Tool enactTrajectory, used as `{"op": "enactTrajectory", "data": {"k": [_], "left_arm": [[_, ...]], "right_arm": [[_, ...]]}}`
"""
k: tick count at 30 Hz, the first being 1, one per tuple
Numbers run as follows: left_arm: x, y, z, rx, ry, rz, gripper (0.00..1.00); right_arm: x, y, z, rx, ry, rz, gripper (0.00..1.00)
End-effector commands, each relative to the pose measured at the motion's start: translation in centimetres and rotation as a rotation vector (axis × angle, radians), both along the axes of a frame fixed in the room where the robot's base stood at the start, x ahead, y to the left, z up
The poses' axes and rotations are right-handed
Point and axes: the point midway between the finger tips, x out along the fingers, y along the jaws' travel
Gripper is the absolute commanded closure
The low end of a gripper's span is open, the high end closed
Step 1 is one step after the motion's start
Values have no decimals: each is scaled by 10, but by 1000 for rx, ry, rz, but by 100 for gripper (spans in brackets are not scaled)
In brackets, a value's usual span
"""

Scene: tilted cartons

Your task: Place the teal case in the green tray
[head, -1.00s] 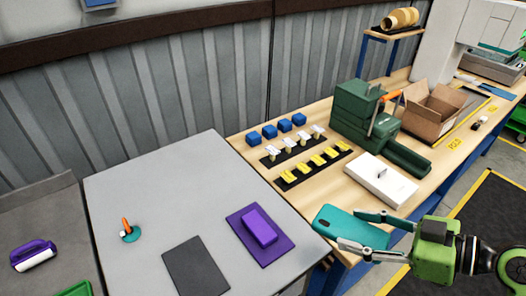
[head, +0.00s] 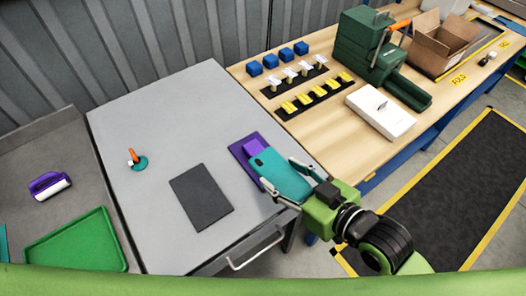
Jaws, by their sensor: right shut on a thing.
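The teal case (head: 278,174) is a flat rounded slab, held in my right gripper (head: 292,183). The gripper's fingers are on either side of it, above the right front part of the grey table and in front of the purple block. The green tray (head: 76,243) lies at the lower left on a darker grey surface, and nothing shows in it. It is well to the left of the right gripper. My left gripper is not in view.
A purple block (head: 253,145) on a purple mat is partly hidden by the case. A dark grey mat (head: 201,196) and an orange-handled tool on a teal base (head: 136,160) lie on the grey table. A purple-handled brush (head: 49,186) is behind the tray.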

Motion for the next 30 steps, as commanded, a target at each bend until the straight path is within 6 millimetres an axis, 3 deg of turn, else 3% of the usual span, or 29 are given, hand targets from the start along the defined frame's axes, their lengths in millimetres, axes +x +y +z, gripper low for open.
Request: {"op": "enactTrajectory", "data": {"k": [6, 11, 23, 30], "left_arm": [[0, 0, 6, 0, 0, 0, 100], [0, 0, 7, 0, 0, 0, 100], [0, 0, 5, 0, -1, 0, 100], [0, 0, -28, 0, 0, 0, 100]], "right_arm": [[-8, 29, 27, 3, -6, -29, 73], [-13, 39, 37, 2, -5, -41, 73], [-13, 41, 37, -1, -3, -44, 73], [8, 40, 23, 0, -10, -45, 73]]}}
